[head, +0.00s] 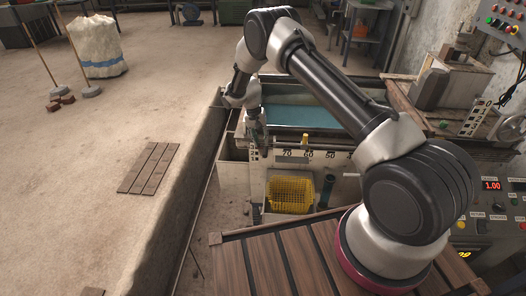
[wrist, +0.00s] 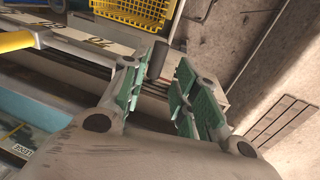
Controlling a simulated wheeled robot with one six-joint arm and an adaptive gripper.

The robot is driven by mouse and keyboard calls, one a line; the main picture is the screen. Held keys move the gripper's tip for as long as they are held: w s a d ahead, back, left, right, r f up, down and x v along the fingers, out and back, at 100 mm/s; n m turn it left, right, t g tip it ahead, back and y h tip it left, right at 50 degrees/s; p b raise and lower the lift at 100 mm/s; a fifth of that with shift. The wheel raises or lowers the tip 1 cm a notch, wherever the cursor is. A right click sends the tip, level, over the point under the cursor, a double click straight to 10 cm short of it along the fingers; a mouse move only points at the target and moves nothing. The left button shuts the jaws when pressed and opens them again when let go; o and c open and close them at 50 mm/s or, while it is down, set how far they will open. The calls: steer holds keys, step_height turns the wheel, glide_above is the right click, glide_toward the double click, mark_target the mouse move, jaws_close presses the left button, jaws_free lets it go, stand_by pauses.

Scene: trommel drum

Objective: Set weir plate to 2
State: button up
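My gripper (head: 257,140) is at the left end of the water tank, by a small upright white scale (head: 253,152). In the wrist view my gripper (wrist: 157,70) is open, its green-padded fingers apart. A dark cylindrical knob or handle (wrist: 157,60) shows between the fingertips; I cannot tell whether either finger touches it. I cannot make out the weir plate itself for sure; my gripper and arm cover that end of the tank in the head view. The setting on the small scale is too small to read.
The tank (head: 300,115) holds blue-green water. A numbered strip (head: 330,156) with a yellow pointer (head: 305,139) runs along its front. A yellow basket (head: 290,194) sits below. A control panel (head: 492,210) showing 1.00 is at right. Open floor lies at left.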

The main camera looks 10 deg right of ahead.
mark_target(265, 152)
steer(key=f, duration=0.2)
steer(key=d+f, duration=0.1)
steer(key=f, duration=0.4)
steer(key=shift+s+d, duration=0.2)
steer(key=shift+s, duration=0.1)
steer(key=shift+f, duration=0.1)
jaws_close()
